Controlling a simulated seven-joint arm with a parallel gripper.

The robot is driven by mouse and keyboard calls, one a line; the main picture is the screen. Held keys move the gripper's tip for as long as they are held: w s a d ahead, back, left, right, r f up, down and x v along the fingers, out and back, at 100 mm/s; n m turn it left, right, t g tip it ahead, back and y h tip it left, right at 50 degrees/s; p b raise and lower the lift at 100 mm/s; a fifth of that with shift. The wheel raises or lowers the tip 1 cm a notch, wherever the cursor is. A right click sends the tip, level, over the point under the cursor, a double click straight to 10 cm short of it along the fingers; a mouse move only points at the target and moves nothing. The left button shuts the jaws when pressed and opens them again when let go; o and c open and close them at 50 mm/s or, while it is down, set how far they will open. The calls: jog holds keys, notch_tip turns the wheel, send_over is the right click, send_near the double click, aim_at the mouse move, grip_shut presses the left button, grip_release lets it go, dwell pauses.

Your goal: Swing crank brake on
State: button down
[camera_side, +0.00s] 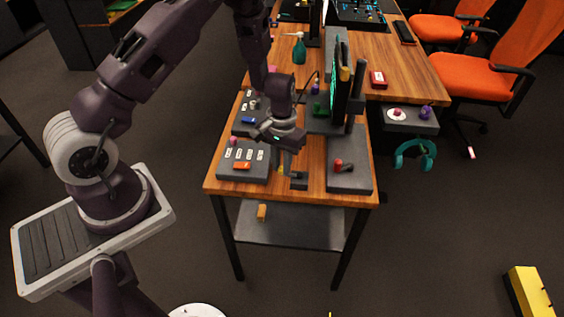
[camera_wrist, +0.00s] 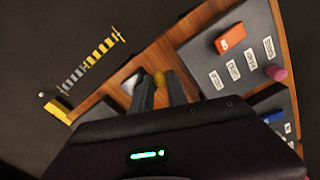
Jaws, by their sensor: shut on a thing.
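My gripper (camera_side: 288,170) is lowered over the front part of the wooden table, between two grey panels. A small dark block (camera_side: 298,181) sits beside the fingertips near the front edge. The fingers hide most of the crank, and I cannot tell its angle or read a brake label.
A left panel (camera_side: 242,174) carries an orange block (camera_side: 242,166), white labels and a pink knob (camera_side: 233,141). A right panel (camera_side: 349,180) carries a red-knobbed lever (camera_side: 340,165). A monitor (camera_side: 340,92) stands behind it. A grey shelf (camera_side: 290,228) lies below the table.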

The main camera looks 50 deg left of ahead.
jog(key=c, duration=1.3)
grip_release()
notch_tip(320, 180, up, 7)
jog(key=shift+r, duration=0.1)
notch_tip(320, 180, up, 8)
jog(key=d+t, duration=0.1)
jog(key=d, duration=0.1)
notch_tip(320, 180, up, 12)
jog(key=m+t+h, duration=0.1)
jog(key=m+t, duration=0.1)
send_over(281, 167)
jog(key=s+d, duration=0.5)
jog(key=s, duration=0.2)
jog(key=s+r+t, duration=0.1)
jog(key=s+r, duration=0.1)
jog(key=s, duration=0.3)
jog(key=s+r+m, duration=0.1)
jog(key=s+r, duration=0.1)
jog(key=s, duration=0.3)
jog(key=s+d+r+m+t+y, duration=0.1)
jog(key=s+r, duration=0.1)
jog(key=s, duration=0.4)
jog(key=shift+r+t, duration=0.3)
